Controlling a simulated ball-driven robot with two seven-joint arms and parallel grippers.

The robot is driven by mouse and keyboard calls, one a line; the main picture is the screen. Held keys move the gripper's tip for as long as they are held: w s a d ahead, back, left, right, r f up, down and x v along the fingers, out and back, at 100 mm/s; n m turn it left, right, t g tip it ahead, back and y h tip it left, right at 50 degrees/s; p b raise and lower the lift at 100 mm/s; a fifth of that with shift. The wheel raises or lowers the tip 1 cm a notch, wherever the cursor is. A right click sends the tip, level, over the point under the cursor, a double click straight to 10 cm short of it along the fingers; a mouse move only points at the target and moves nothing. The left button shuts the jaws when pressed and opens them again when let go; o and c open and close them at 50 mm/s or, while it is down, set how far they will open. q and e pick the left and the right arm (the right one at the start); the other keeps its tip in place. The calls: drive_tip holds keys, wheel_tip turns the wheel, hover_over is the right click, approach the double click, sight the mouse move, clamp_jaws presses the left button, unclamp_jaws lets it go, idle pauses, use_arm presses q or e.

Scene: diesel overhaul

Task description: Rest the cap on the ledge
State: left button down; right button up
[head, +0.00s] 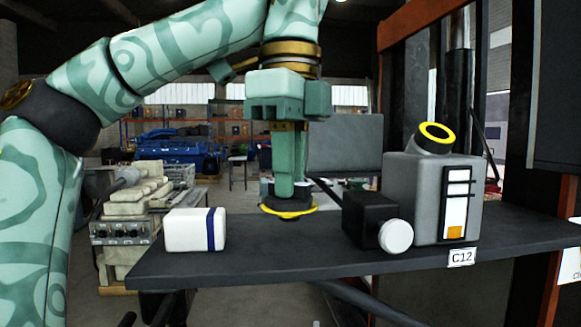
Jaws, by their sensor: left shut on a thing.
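My left gripper (287,190) points straight down over the middle of the dark ledge (270,258). It is shut on the cap (289,211), a round black piece with a yellow rim. The cap is level, at or very close to the ledge's top; I cannot tell whether it touches. The fingers hide part of the cap's top. A grey container (415,190) with a yellow-ringed, tilted neck (435,136) stands on the right of the ledge. My right gripper is not in view.
A white box with a blue stripe (190,230) sits left of the cap. A black block with a round white face (397,236) sits right of it. A C12 label (462,257) marks the front edge. Ledge space in front of the cap is clear.

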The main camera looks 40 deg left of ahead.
use_arm(q)
drive_tip(key=shift+f+b, duration=0.95)
drive_tip(key=shift+f, duration=0.3)
drive_tip(key=c, duration=1.3)
unclamp_jaws()
drive_tip(key=shift+r, duration=0.1)
wheel_tip(320, 180, up, 16)
drive_tip(key=p, duration=1)
drive_tip(key=shift+r, duration=0.1)
